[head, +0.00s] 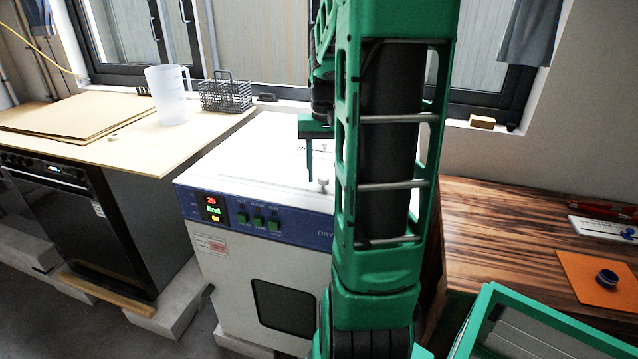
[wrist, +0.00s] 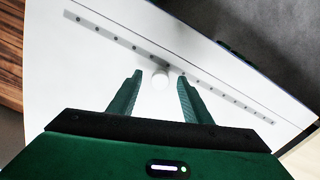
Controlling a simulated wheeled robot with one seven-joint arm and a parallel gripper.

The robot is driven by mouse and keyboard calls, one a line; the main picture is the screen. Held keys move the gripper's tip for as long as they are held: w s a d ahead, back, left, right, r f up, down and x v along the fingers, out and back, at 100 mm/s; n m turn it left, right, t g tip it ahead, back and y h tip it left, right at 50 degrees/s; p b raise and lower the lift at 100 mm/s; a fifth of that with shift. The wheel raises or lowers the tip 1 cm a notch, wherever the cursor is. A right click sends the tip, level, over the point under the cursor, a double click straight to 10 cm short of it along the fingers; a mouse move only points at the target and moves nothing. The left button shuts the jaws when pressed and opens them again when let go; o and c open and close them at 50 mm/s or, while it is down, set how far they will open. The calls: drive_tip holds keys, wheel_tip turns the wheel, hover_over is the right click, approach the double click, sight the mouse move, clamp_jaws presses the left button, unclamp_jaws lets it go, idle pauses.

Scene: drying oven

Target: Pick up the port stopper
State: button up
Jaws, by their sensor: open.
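The port stopper (head: 323,185) is a small white knob on the white top of the drying oven, partly beside my arm in the head view. In the wrist view the port stopper (wrist: 160,80) is a pale round shape between the tips of my green fingers. My gripper (wrist: 160,90) is open, with one finger on each side of the stopper and a gap on both sides. In the head view my gripper (head: 310,160) is mostly hidden behind my arm, with one finger pointing down above the oven top.
The oven (head: 250,235) has a blue panel with a lit display. A row of dark holes crosses its top. At left, a bench holds a clear jug (head: 170,95) and a wire basket (head: 226,95). At right, a wooden table (head: 490,215) bears an orange mat (head: 575,270).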

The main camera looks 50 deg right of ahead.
drive_tip(key=shift+f, duration=0.5)
drive_tip(key=c, duration=1.1)
drive_tip(key=shift+c, duration=0.2)
